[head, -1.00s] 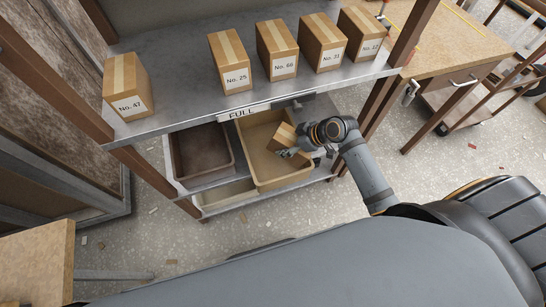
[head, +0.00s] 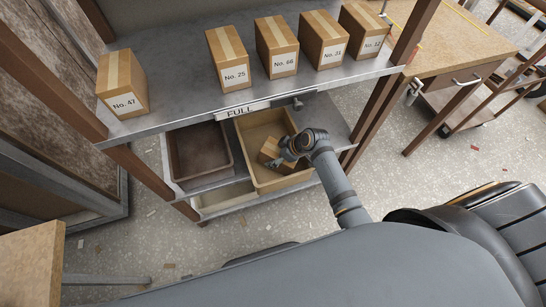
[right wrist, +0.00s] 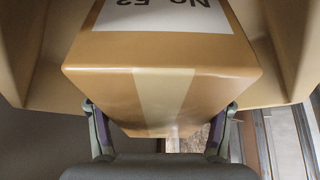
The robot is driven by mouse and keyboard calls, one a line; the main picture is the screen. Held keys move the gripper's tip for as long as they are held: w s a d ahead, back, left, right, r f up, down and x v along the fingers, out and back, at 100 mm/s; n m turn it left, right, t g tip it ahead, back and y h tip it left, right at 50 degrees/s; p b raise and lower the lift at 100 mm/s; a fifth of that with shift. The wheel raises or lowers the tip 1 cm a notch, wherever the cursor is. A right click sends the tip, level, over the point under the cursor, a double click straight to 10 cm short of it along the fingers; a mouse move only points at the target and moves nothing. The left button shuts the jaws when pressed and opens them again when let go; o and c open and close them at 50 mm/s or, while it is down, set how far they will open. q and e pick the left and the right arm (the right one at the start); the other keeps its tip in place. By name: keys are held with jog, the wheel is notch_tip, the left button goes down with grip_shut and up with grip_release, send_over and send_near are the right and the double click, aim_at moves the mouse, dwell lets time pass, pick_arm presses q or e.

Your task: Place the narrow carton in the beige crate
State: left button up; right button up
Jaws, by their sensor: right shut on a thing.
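The narrow carton (head: 270,149) is a small brown box with a pale tape strip; its label reads No. 52, upside down in the right wrist view (right wrist: 165,75). My right gripper (head: 284,150) is shut on it, with one finger on each side. The carton is inside the outline of the beige crate (head: 246,150), toward its right front part. I cannot tell whether it touches the crate floor. The crate stands on the shelf below the metal top, and its walls also show in the right wrist view (right wrist: 40,60). My left gripper is not in view.
A dark brown crate (head: 176,155) stands left of the beige crate, and a pale bin (head: 225,196) sits lower down. The metal shelf (head: 185,90) with a FULL sign overhangs the crates. It bears several numbered cartons (head: 229,60).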

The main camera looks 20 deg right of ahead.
jog(key=shift+w+a+r+g+h, duration=0.35)
jog(key=shift+w+a+g+h, duration=0.2)
jog(key=shift+g+h, duration=0.3)
jog(key=shift+s+d+f+b, duration=0.15)
jog(key=shift+f+b, duration=0.25)
jog(key=shift+f, duration=1.25)
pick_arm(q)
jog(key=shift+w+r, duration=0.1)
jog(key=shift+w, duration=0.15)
pick_arm(e)
jog(key=o, duration=1.5)
jog(key=shift+s, duration=0.1)
jog(key=shift+o, duration=0.2)
